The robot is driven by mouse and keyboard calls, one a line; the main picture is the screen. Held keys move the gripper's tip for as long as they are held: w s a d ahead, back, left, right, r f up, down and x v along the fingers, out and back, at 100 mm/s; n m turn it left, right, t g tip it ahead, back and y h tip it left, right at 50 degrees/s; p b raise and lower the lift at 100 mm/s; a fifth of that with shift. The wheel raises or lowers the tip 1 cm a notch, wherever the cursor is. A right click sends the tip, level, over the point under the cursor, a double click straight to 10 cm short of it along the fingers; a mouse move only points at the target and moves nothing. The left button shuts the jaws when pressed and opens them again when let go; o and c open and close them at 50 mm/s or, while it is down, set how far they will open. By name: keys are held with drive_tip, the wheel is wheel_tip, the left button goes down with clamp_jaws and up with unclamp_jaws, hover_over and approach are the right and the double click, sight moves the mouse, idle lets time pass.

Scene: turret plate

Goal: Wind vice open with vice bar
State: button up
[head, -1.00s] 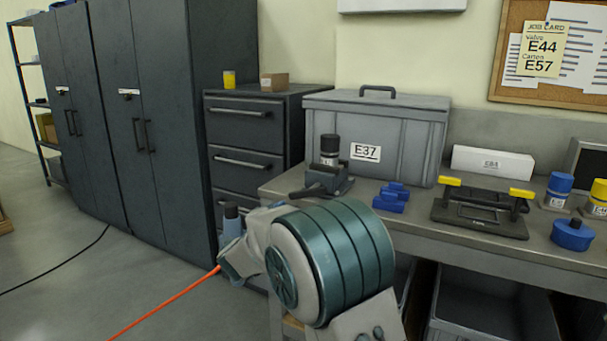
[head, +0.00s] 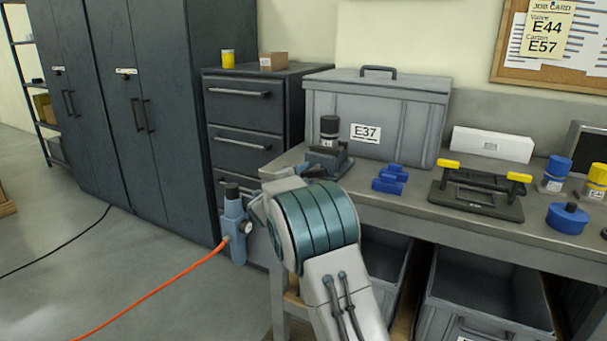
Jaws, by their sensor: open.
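The grey vice (head: 328,160) sits on the left end of the bench, partly behind my arm. A dark cylinder (head: 330,130) with a pale band stands upright at the vice; I cannot tell whether the jaws grip it. I cannot make out a vice bar; the vice's near side is hidden by my arm. My gripper (head: 257,209) is open, left of and below the vice, just right of a blue tool (head: 236,228) with a black top. Its fingers are small and partly hidden, and nothing shows between them.
An orange hose (head: 160,292) runs from the blue tool to the floor. On the bench (head: 400,207) are a blue block (head: 390,180), a black plate with yellow-ended handles (head: 478,195), a grey E37 case (head: 420,125) and blue and yellow canisters. Drawers (head: 245,106) stand behind.

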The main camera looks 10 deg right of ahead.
drive_tip(key=shift+w+d, duration=0.35)
drive_tip(key=shift+w, duration=0.1)
clamp_jaws()
drive_tip(key=shift+r, duration=0.1)
drive_tip(key=shift+r+n+p, duration=0.1)
drive_tip(key=shift+n+p, duration=0.2)
drive_tip(key=shift+p, duration=0.15)
